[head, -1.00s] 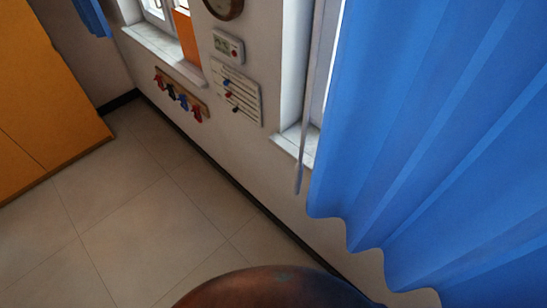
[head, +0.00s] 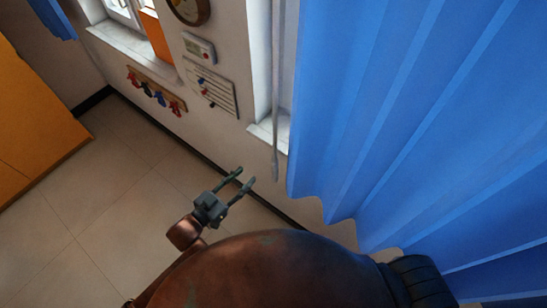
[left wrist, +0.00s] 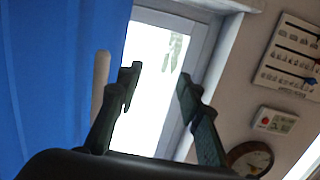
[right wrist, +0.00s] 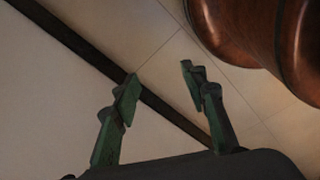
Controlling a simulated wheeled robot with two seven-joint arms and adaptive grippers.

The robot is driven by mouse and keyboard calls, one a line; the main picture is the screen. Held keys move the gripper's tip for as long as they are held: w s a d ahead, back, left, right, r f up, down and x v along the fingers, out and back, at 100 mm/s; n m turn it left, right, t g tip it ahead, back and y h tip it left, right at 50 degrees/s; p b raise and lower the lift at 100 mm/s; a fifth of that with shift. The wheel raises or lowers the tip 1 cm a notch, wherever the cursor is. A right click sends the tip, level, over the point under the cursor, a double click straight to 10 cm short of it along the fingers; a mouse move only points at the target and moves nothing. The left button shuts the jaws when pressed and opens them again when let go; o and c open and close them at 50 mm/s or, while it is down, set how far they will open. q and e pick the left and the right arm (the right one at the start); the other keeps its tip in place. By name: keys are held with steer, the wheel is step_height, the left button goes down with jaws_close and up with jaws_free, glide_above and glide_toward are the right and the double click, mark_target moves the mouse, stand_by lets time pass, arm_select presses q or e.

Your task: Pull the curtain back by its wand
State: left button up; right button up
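The blue curtain (head: 400,110) hangs over the right half of the head view and at the left of the left wrist view (left wrist: 50,80). Its thin grey wand (head: 276,150) hangs along the curtain's left edge, its lower end free. In the left wrist view the wand's pale, rounded end (left wrist: 101,66) shows beside the left-hand finger, outside the gap. My left gripper (head: 245,176) is open and empty, a little left of the wand's lower end. My right gripper (right wrist: 160,82) is open and empty in the right wrist view, near the wall's foot; the head view does not show its fingers.
A window sill (head: 268,132) lies behind the wand. On the wall are a clock (head: 188,8), a small thermostat-like box (head: 199,48), a board (head: 212,92) and a hook rail (head: 155,88). An orange cabinet (head: 35,110) stands at left. The floor (head: 110,180) between is clear.

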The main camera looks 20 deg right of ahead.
mark_target(273, 167)
arm_select(q)
steer(key=s+d+r+m+g+h+p, duration=0.1)
steer(key=s+d+r, duration=0.15)
steer(key=r, duration=0.25)
steer(key=s+d+r+m+g+h, duration=0.1)
steer(key=s+r, duration=0.3)
steer(key=x, duration=0.2)
steer(key=p+x, duration=0.1)
steer(key=x, duration=0.1)
steer(key=r+p+x, duration=0.1)
steer(key=x, duration=0.1)
steer(key=shift+w+d, duration=0.2)
steer(key=shift+d, duration=0.15)
steer(key=shift+w+d+f, duration=0.1)
steer(key=shift+w+d, duration=0.05)
steer(key=shift+d, duration=0.1)
steer(key=shift+w+d, duration=0.1)
steer(key=shift+d, duration=0.05)
arm_select(e)
steer(key=r, duration=0.1)
steer(key=s+r, duration=0.1)
steer(key=r, duration=0.1)
steer(key=shift+s+a+r, duration=0.15)
steer(key=shift+r, duration=0.15)
arm_select(q)
steer(key=shift+c, duration=0.7)
steer(key=c, duration=0.8)
